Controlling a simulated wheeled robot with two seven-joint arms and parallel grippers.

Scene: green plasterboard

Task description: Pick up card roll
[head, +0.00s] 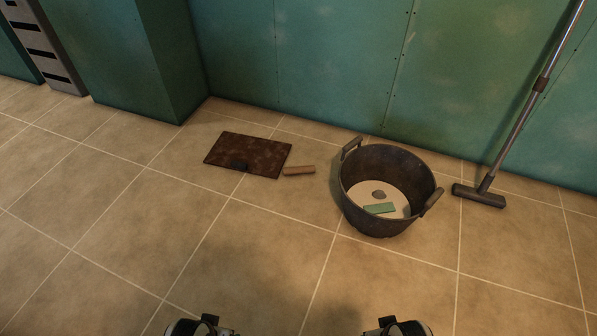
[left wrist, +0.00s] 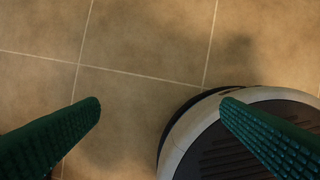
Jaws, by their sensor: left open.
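The card roll (head: 299,170) looks like a short brown cylinder. It lies on the tiled floor in the head view, just right of a dark brown mat and left of a black bucket. My left gripper (left wrist: 160,102) is open and empty in the left wrist view, its two green ribbed fingers wide apart over bare floor and part of my round base. The card roll is not in that wrist view. In the head view only parts of my two arms show at the bottom edge, well short of the roll. My right gripper's fingers are not visible.
The dark brown mat (head: 262,153) has a small dark lump on it. The black bucket (head: 385,219) holds a green piece (head: 380,208) and a grey lump (head: 378,194). A broom (head: 480,195) leans on the green wall (head: 330,70). Floor in front is clear.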

